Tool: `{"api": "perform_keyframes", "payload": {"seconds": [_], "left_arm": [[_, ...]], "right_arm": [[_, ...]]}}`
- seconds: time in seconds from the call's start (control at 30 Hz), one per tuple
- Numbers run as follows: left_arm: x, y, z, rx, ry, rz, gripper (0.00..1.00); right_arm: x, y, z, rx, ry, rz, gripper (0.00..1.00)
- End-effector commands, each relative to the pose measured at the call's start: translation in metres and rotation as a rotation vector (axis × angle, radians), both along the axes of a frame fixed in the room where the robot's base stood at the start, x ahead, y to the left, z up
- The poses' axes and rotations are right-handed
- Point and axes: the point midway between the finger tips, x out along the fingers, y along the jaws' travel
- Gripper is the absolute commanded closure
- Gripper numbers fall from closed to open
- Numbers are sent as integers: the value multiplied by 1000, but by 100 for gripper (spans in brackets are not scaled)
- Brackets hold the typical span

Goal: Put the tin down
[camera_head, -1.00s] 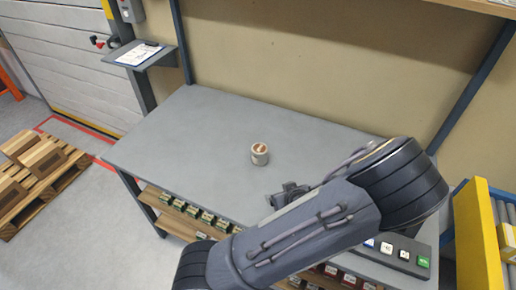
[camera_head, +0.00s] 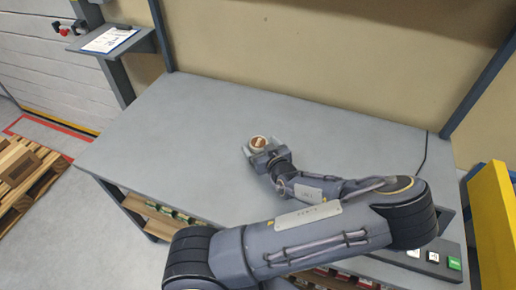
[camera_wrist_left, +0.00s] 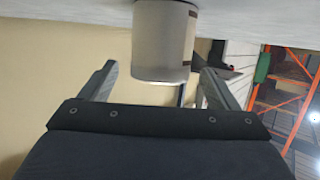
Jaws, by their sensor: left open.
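The tin (camera_head: 258,142) is a small pale cylinder with a brown and white top. It stands upright on the grey table (camera_head: 190,120), near the middle. My left gripper (camera_head: 262,150) is at the tin, with its fingers open on either side. In the left wrist view the picture is upside down and the tin (camera_wrist_left: 160,42) sits between the two spread fingers, with a visible gap on each side. My right gripper is not in view.
A small side shelf with a clipboard (camera_head: 110,40) is at the table's left. A panel of buttons (camera_head: 432,257) is at the front right, beside a yellow panel (camera_head: 492,215). Small boxes lie on a shelf below the tabletop. The table's left and back are clear.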

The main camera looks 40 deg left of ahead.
Motion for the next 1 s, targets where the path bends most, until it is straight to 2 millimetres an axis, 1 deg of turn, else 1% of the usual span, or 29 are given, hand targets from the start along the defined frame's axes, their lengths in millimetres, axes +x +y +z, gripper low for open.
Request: {"api": "perform_keyframes", "payload": {"seconds": [0.03,0.1,0.23,0.5,0.53,0.9,0.93,0.97,1.0], "left_arm": [[3,10,2,1,2,5,17],[8,20,1,1,2,5,17],[15,31,-6,0,2,4,17],[18,34,-8,-1,1,1,17],[17,34,-8,-1,1,1,18],[17,34,-8,-1,1,1,67],[17,34,-7,-1,1,1,68],[17,34,-7,-1,1,1,72],[17,34,-7,-1,1,1,72]], "right_arm": [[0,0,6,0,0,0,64],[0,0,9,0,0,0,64],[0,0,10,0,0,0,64],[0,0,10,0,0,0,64],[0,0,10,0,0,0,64],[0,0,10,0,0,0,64],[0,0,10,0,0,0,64],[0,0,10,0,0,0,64],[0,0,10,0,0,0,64]]}}
